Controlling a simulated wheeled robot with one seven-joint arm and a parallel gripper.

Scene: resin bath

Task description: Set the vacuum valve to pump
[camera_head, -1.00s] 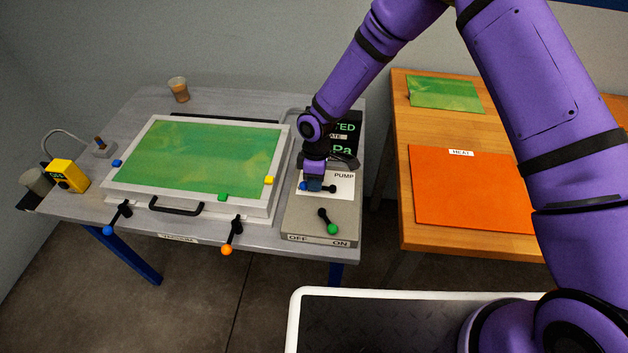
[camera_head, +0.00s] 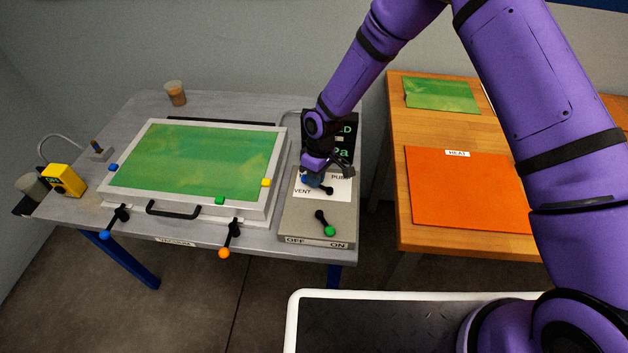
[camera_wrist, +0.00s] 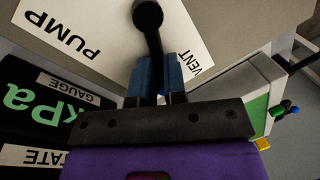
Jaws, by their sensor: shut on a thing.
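The vacuum valve's black lever (camera_head: 326,190) sits on a white label card (camera_head: 341,193) on top of the grey pump box. The card is printed PUMP at the back right and VENT at the front left. My gripper (camera_head: 312,181) is over the card's left part, its blue fingers shut on the lever's far end. In the wrist view the lever (camera_wrist: 151,40) runs from its round black end down between the fingertips (camera_wrist: 160,78), with PUMP to the left and VENT to the right. The gripper partly covers the lever and PUMP in the head view.
A green-knobbed OFF/ON switch (camera_head: 325,222) stands on the front of the box. A black gauge display (camera_head: 346,132) stands behind the card. The framed green bath (camera_head: 276,186) is close on the left, with clamp levers at its front. An orange heat mat (camera_head: 465,190) lies on the right table.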

